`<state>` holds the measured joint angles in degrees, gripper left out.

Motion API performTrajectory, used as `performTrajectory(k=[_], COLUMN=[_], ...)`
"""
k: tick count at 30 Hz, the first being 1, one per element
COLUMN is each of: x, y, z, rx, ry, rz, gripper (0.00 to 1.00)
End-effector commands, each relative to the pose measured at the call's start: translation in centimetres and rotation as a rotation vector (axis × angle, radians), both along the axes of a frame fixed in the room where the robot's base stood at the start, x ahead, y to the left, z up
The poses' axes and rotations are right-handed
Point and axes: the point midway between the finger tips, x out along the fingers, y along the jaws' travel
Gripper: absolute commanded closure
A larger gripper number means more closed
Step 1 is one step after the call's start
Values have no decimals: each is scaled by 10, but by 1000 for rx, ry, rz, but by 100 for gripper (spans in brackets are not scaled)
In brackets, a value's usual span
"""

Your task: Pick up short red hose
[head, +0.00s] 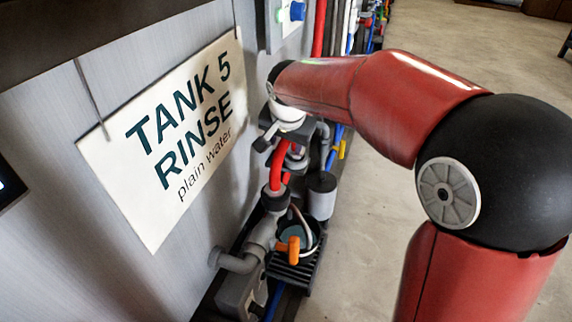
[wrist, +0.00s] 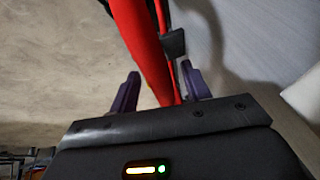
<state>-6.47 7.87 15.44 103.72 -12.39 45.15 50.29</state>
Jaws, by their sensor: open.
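A red hose (head: 276,172) shows in the head view, its lower end in a grey fitting beside the tank, below the end of my arm. In the wrist view a thick red hose (wrist: 140,40) runs down between the two purple fingers of my gripper (wrist: 159,84). A thinner red length runs beside it, with a dark clip or block (wrist: 174,43) there. The fingers are apart, one on each side of the red hose. The hose's lower part is hidden behind my gripper's body. I cannot tell its full length.
A sign reading TANK 5 RINSE (head: 170,140) hangs on the grey tank wall at the left. Grey pipes (head: 262,238), an orange handle (head: 290,250) and a grey cylinder (head: 321,195) stand below my gripper. Another red hose (head: 319,28) runs behind.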

Motion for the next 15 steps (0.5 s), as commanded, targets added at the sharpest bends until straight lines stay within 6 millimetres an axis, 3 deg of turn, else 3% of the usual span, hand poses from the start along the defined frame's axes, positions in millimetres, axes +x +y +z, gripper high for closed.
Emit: performTrajectory(k=[6, 15], x=[0, 0], y=[0, 0], z=[0, 0], rx=[1, 0], ry=[-1, -1], rz=[0, 0], gripper=[54, 93])
